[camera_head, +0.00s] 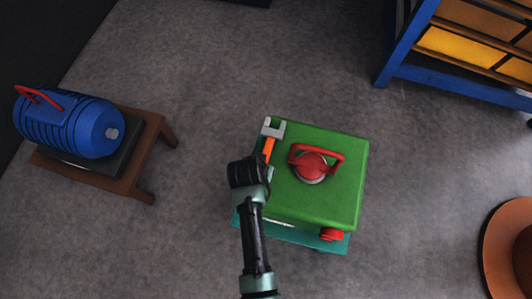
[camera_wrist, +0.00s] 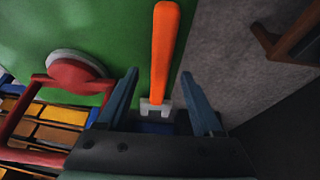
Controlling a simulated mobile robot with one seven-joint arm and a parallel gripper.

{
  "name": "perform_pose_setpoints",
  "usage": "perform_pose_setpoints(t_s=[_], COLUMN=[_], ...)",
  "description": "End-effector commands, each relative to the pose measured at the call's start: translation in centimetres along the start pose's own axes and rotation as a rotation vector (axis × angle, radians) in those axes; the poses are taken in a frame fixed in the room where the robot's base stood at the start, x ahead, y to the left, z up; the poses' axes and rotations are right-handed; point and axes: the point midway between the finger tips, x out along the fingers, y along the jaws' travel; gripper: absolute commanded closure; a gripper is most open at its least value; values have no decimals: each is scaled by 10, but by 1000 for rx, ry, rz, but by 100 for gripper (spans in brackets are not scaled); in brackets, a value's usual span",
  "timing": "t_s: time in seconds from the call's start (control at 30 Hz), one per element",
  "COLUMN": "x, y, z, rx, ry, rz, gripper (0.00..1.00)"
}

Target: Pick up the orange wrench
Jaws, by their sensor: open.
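The orange wrench (camera_head: 268,148) lies along the left edge of a green-topped stand (camera_head: 335,205), its grey open-jaw head (camera_head: 272,127) at the far left corner. In the wrist view the orange handle (camera_wrist: 164,45) runs up the picture and the grey head (camera_wrist: 155,108) shows low between the fingers. My gripper (camera_wrist: 160,75) is open, with one finger on either side of the wrench in this view. No contact shows, and I cannot tell the height gap. In the head view my wrist hides the near part of the handle.
A red-handled round fitting (camera_head: 312,165) stands on the green top, right of the wrench. A red knob (camera_head: 332,235) is at the stand's near side. A blue motor (camera_head: 68,125) rests on a brown bench (camera_head: 145,160) at left. A blue-framed rack (camera_head: 430,78) is at upper right.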

Motion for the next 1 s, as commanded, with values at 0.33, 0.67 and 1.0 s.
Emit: perform_pose_setpoints(t_s=[0.33, 0.67, 1.0], x=[25, 24, 24], y=[0, 0, 0], z=[-1, 0, 0], rx=[1, 0, 0], ry=[0, 0, 0], rz=[0, 0, 0], gripper=[32, 63, 100])
